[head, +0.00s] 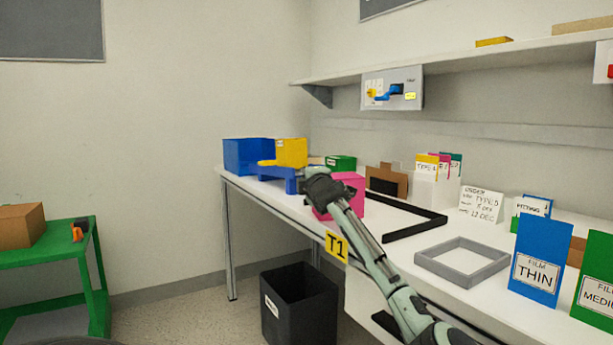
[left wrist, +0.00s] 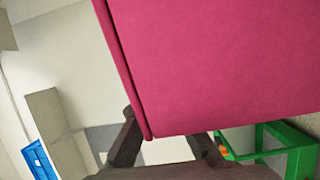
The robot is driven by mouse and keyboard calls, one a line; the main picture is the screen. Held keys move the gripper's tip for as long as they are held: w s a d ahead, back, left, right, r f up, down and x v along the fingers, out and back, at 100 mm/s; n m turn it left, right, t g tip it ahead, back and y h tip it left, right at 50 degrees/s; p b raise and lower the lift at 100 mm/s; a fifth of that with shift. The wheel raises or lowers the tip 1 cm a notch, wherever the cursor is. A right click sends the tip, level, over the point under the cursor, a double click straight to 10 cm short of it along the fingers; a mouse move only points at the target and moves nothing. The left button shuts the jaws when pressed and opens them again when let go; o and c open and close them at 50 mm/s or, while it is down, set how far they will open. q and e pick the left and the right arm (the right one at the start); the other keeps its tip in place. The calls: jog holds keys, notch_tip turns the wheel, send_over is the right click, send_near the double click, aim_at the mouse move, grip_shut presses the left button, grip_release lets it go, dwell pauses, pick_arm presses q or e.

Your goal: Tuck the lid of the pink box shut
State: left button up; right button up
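The pink box (head: 350,181) stands on the white table, partly hidden behind my left gripper (head: 318,186). In the head view the gripper is at the box's left side, and its fingers are too small to read. In the left wrist view the pink box (left wrist: 215,65) fills the upper right, very close, with a seam or panel edge along its left side. My left gripper (left wrist: 168,140) shows there with its two fingers spread apart and nothing seen held between them. I cannot tell whether it touches the box, or how the lid stands. My right gripper is not in view.
A blue bin (head: 247,157) and a yellow box (head: 291,152) stand at the table's far left end. A black frame (head: 415,228) and a grey frame (head: 462,262) lie to the right. A black bin (head: 299,305) stands below.

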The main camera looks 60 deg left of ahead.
pick_arm(q)
jog(key=shift+o, duration=1.4)
jog(key=shift+d, duration=0.1)
jog(key=v, duration=1.1)
jog(key=shift+d, duration=0.4)
jog(key=shift+s, duration=0.15)
